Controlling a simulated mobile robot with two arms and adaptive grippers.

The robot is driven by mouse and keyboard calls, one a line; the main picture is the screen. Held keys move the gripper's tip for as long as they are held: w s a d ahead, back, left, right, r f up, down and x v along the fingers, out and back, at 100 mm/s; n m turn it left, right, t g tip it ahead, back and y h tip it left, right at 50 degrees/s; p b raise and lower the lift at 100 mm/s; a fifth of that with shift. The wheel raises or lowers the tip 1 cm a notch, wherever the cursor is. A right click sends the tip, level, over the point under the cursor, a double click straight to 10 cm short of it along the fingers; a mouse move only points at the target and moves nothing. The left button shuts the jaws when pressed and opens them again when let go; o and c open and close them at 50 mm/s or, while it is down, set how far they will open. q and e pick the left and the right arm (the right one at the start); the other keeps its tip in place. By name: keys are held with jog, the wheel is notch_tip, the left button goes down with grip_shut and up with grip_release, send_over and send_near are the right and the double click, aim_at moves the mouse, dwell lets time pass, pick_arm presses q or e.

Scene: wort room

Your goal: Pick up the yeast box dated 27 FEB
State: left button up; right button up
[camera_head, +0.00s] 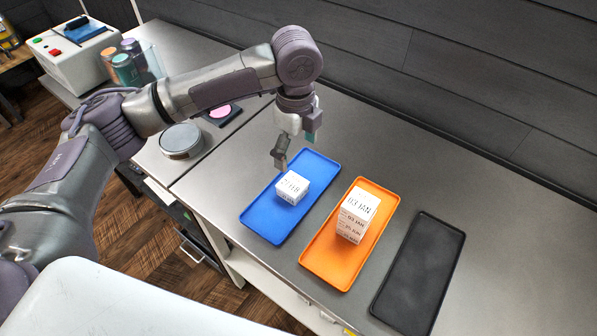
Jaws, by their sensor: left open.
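A white box (292,188) sits on the blue tray (262,222). Its printed date is too small to read surely. A stack of white boxes (356,213) stands on the orange tray (327,266); its top label looks like 03 JAN, and the lower labels are small. I cannot make out a 27 FEB label on any box. My left gripper (296,149) is open and empty, above the far end of the blue tray and apart from the box. My right gripper is out of view.
An empty black tray (420,275) lies right of the orange one. A round grey dish (181,141), a pink disc on a dark base (220,111), coloured jars (127,65) and a white machine (70,58) stand to the left. The metal counter (450,185) behind the trays is clear.

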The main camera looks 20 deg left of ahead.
pick_arm(q)
jog(key=p, duration=0.1)
send_over(298, 187)
jog(key=f, duration=0.6)
jog(key=shift+s+a+f, duration=0.25)
jog(key=shift+s+f, duration=0.05)
jog(key=shift+f, duration=0.1)
jog(key=f, duration=0.1)
jog(key=f+p, duration=0.1)
jog(key=f, duration=0.1)
jog(key=shift+w+d+p, duration=0.2)
jog(key=shift+p, duration=0.1)
notch_tip(298, 187, down, 2)
jog(key=shift+f+p, duration=0.25)
jog(key=shift+p, duration=0.05)
jog(key=shift+w+f, duration=0.1)
jog(key=shift+f, duration=0.45)
jog(key=c, duration=1.3)
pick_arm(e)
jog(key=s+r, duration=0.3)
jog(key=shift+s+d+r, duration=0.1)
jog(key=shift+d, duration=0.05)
pick_arm(q)
jog(key=shift+r, duration=0.2)
